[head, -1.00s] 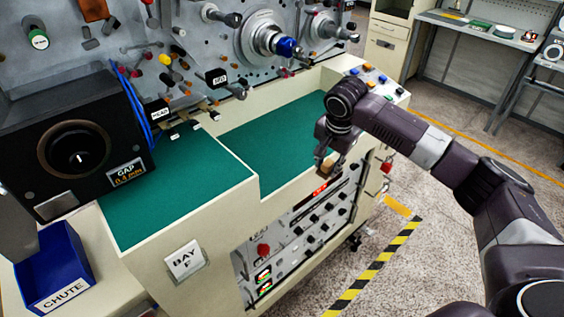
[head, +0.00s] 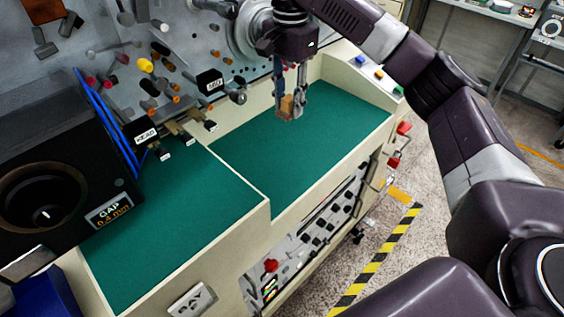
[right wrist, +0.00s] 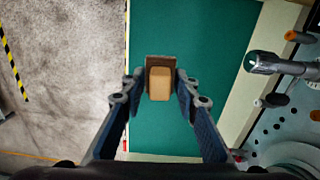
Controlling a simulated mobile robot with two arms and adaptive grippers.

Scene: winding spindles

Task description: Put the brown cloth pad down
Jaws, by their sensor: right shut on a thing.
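The brown cloth pad (head: 287,104) is a small block with a lighter tan face, held between the fingertips of my right gripper (head: 288,108). It also shows in the right wrist view (right wrist: 160,82), where both fingers press on its sides. My right gripper is shut on it and hangs fingers down over the green work surface (head: 330,130). The surface shows clear around the pad, and the pad appears above it. My left gripper is not in view.
A grey machine panel (head: 200,55) with pegs and rollers stands behind the green surface. A black gap gauge box (head: 110,180) is at the left. Several coloured buttons (head: 379,74) sit at the right end. The green surface is largely bare.

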